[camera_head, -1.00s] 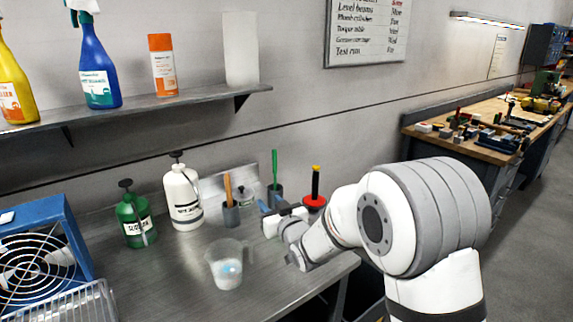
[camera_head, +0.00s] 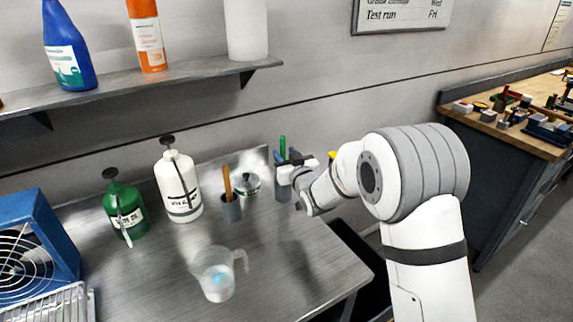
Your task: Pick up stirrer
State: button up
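Two stick-like tools could be the stirrer; I cannot tell which. A wooden-handled one (camera_head: 227,184) leans in a grey cup (camera_head: 231,210) near the middle of the metal bench. A green one (camera_head: 282,147) stands upright in a second grey cup (camera_head: 282,188) to its right. My gripper (camera_head: 288,163) is at the top of this second cup, with dark fingers close beside or around the green stick. The fingers are small and overlap the cup and stick, so contact and opening are unclear. My wrist hides part of the area to the right.
A clear measuring jug (camera_head: 217,277) stands at the bench front. A lidded pot (camera_head: 246,184), white pump bottle (camera_head: 180,185) and green pump bottle (camera_head: 124,210) stand toward the back. A blue fan unit (camera_head: 38,240) is at left. A wall shelf (camera_head: 150,90) holds bottles.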

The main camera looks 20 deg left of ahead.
jog(key=shift+x, duration=1.45)
jog(key=shift+d, duration=0.15)
jog(key=shift+c, duration=0.4)
grip_shut()
